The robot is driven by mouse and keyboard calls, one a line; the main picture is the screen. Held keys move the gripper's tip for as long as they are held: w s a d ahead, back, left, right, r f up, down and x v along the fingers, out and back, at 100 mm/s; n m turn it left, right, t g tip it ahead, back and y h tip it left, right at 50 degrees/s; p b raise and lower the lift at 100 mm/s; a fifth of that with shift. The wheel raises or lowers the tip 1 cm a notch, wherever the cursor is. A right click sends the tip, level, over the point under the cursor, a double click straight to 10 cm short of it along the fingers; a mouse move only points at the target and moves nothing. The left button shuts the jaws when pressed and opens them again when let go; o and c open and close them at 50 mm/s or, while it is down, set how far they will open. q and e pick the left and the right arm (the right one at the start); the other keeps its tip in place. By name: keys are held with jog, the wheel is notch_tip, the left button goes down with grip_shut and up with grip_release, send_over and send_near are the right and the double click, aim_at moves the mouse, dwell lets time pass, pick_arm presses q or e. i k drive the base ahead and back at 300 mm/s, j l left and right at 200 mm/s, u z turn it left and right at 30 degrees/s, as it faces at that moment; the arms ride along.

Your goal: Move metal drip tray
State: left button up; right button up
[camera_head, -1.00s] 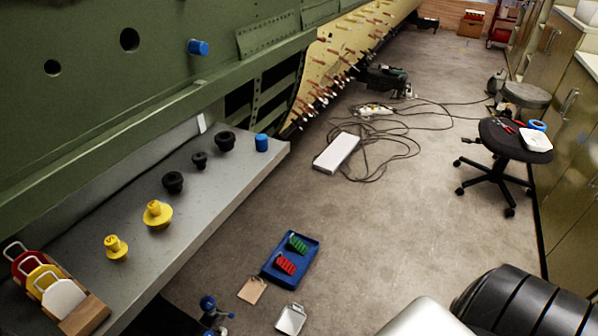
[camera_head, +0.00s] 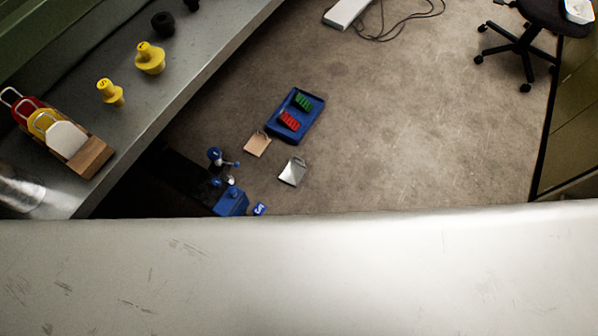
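A small shiny metal tray (camera_head: 293,171) lies on the floor near the middle of the head view. It is apart from the tan tag-like plate (camera_head: 257,144) to its left and the blue tray (camera_head: 314,131) above it. Neither of my grippers shows. A large pale surface, which looks like part of my own arm close to the camera, covers the bottom third of the view and hides whatever lies behind it.
The blue tray holds a red and a green block. A blue box (camera_head: 231,203) and blue-headed items stand at the grey bench's (camera_head: 130,140) foot. The bench bears yellow plugs and colored tags in a wooden holder (camera_head: 90,158). Floor to the right is clear up to the chair (camera_head: 520,50).

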aim_at(293, 172)
jog(key=u, duration=0.9)
jog(key=i+l+u, duration=0.1)
jog(key=l+u, duration=1.4)
jog(key=k+l+u, duration=0.2)
jog(key=l+u, duration=0.25)
